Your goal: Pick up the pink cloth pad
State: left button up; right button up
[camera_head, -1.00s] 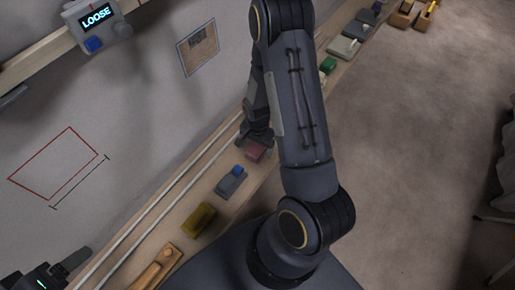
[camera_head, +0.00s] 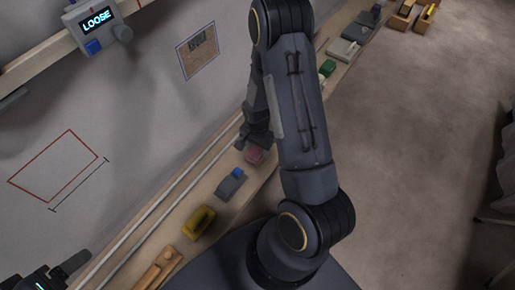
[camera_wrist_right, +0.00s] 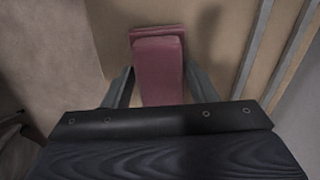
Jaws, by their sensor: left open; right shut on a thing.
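The pink cloth pad (camera_head: 255,155) is at the wooden ledge in the head view, partly covered by my right gripper (camera_head: 254,140). In the right wrist view the pad (camera_wrist_right: 160,62) is a dull pink block between the two fingers of my right gripper (camera_wrist_right: 160,88), which is shut on it. I cannot tell whether the pad touches the ledge. My left gripper (camera_head: 50,277) is at the lower left corner of the head view, open and only partly in frame, far from the pad.
The ledge (camera_head: 192,200) holds a grey block with a blue top (camera_head: 230,184), a yellow piece (camera_head: 198,222) and a wooden tool (camera_head: 160,270). More items stand farther along it. A wall display (camera_head: 97,20) reads LOOSE. The floor (camera_head: 420,140) at right is clear.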

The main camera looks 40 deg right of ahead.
jog(key=shift+r, duration=0.45)
jog(key=s+d+r+p, duration=0.1)
jog(key=s+d+r, duration=0.2)
jog(key=s+r, duration=0.8)
jog(key=shift+s+d+r+p, duration=0.35)
jog(key=shift+s+d+r, duration=0.05)
jog(key=shift+s, duration=0.85)
